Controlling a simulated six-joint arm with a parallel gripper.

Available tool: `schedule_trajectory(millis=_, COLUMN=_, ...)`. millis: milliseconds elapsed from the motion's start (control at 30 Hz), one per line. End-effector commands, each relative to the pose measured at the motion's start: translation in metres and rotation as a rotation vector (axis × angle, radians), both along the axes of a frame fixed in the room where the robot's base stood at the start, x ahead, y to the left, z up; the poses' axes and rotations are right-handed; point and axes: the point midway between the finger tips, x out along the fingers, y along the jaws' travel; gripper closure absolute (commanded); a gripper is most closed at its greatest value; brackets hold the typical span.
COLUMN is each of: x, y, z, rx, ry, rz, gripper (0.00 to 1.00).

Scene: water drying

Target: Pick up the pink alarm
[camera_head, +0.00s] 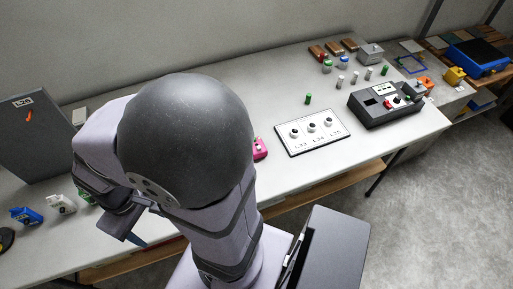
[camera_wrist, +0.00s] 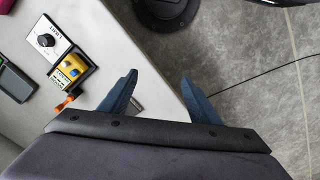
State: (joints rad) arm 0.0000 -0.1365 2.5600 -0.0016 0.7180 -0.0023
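The pink alarm (camera_head: 260,148) sits on the white table just right of my arm in the head view. My arm's large dark joint hides part of it. In the head view one blue fingertip (camera_head: 135,239) shows at the table's front edge, left of my arm and well apart from the pink alarm.
A white panel with black knobs (camera_head: 312,133) and a dark box device (camera_head: 385,105) lie right of the alarm. A yellow device (camera_wrist: 72,68) and a dark handheld device (camera_wrist: 15,82) are near my gripper. The table's back middle is clear.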

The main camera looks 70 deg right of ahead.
Motion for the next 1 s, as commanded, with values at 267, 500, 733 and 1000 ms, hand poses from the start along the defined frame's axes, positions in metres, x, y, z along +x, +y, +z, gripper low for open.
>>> schedule_trajectory(millis=267, x=0.000, y=0.000, z=0.000, rx=0.000, ry=0.000, rz=0.000, gripper=0.34)
schedule_trajectory(millis=500, x=0.010, y=-0.018, z=-0.006, rx=-0.019, ry=-0.027, rz=-0.033, gripper=0.34)
schedule_trajectory(millis=733, x=0.040, y=-0.095, z=-0.027, rx=-0.093, ry=-0.132, rz=-0.144, gripper=0.34)
schedule_trajectory(millis=1000, x=0.044, y=-0.219, z=-0.058, rx=-0.200, ry=-0.296, rz=-0.278, gripper=0.34)
